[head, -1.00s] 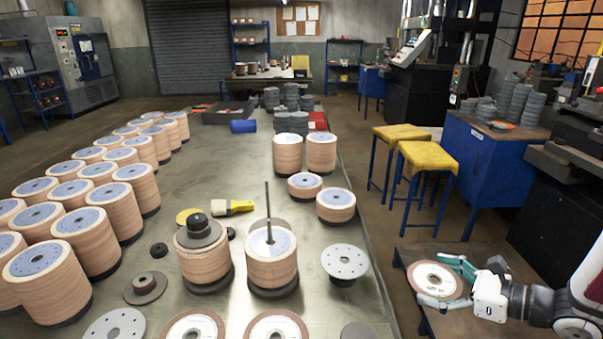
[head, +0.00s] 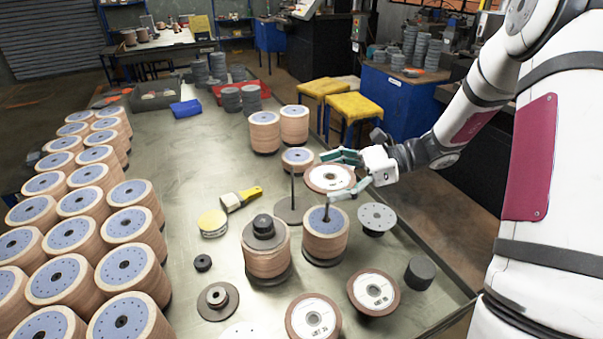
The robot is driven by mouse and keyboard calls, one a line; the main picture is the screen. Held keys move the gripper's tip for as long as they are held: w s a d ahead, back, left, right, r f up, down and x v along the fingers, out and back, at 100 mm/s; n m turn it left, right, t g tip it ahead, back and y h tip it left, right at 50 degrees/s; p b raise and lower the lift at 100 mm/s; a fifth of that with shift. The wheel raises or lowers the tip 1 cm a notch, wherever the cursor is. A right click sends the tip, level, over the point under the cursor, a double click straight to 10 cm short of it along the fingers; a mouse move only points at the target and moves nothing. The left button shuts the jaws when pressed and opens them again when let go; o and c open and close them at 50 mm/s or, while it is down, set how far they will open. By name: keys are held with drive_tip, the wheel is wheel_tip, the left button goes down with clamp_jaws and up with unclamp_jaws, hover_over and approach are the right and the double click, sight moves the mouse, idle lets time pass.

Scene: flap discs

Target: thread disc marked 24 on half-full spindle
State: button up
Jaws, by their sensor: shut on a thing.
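My gripper (head: 338,176) is shut on a disc (head: 326,178) with a white label and a brown rim, its fingers at opposite edges. It holds the disc roughly level behind the half-full spindle stack (head: 325,238), as seen in the head view. I cannot read the held disc's mark. The half-full stack has a blue-grey top and a short piece of rod (head: 326,213) showing. Left of it, a tall bare rod rises from a flat grey base (head: 292,212). A full-looking stack (head: 266,253) with a dark cap stands at front left. Two more labelled discs (head: 312,318) (head: 374,292) lie in front.
Rows of disc stacks (head: 126,268) fill the table's left side. A grey holed plate (head: 377,217) stands just right of the half-full stack. A dark cylinder (head: 420,272) is near the right edge. A yellow-handled brush (head: 240,197) and yellow discs (head: 212,222) lie left.

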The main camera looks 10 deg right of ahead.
sight(328, 206)
drive_tip(key=shift+a, duration=0.15)
drive_tip(key=shift+w+f+b, duration=0.1)
drive_tip(key=shift+f+b, duration=0.5)
drive_tip(key=shift+f, duration=0.5)
drive_tip(key=shift+f+b, duration=0.7)
drive_tip(key=shift+f, duration=0.95)
drive_tip(key=shift+f+b, duration=0.5)
drive_tip(key=shift+f, duration=1.05)
